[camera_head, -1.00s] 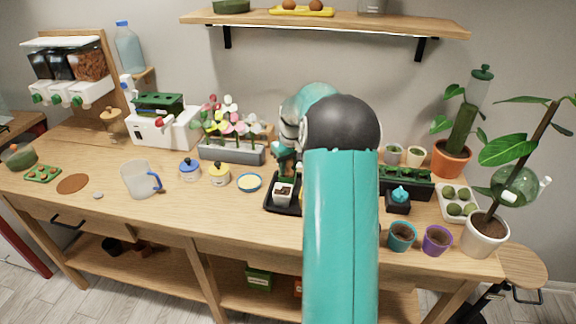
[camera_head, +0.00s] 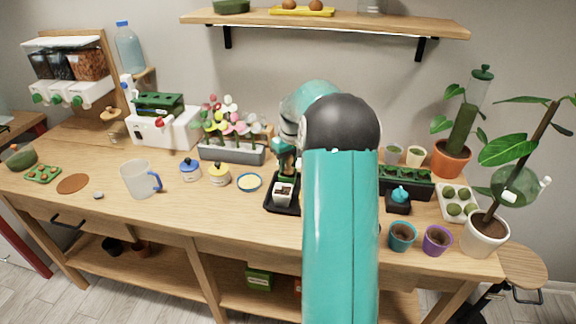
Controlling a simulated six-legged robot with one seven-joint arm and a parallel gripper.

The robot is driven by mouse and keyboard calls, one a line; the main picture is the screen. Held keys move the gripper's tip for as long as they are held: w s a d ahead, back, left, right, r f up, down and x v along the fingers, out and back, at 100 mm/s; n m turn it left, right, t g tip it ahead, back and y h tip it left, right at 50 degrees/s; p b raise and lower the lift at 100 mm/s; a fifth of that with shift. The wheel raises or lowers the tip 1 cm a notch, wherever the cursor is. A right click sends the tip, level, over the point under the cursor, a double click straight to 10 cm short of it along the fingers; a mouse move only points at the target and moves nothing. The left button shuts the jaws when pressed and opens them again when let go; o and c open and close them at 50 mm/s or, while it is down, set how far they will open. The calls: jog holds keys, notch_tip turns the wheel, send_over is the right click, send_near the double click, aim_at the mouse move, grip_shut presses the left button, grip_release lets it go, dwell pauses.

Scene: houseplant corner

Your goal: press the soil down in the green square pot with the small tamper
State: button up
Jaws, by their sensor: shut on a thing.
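My gripper (camera_head: 284,150) shows just left of my arm's dark joint, over the back of a black tray (camera_head: 270,206). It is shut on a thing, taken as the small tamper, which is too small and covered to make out. A dark green shape (camera_head: 284,170) lies under the gripper; I cannot tell whether it is the green square pot or part of what I hold. A small white pot with dark soil (camera_head: 283,192) stands in the tray just in front. My arm hides the tray's right side and the bench behind it.
A yellow-filled blue bowl (camera_head: 249,182), a yellow jar (camera_head: 219,175) and a blue jar (camera_head: 190,170) stand left of the tray. Right of my arm are a long green planter (camera_head: 405,182), a teal-knobbed black block (camera_head: 398,202), and teal (camera_head: 402,237) and purple (camera_head: 437,240) pots. The front bench middle is clear.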

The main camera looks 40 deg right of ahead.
jog(key=shift+r, duration=2.8)
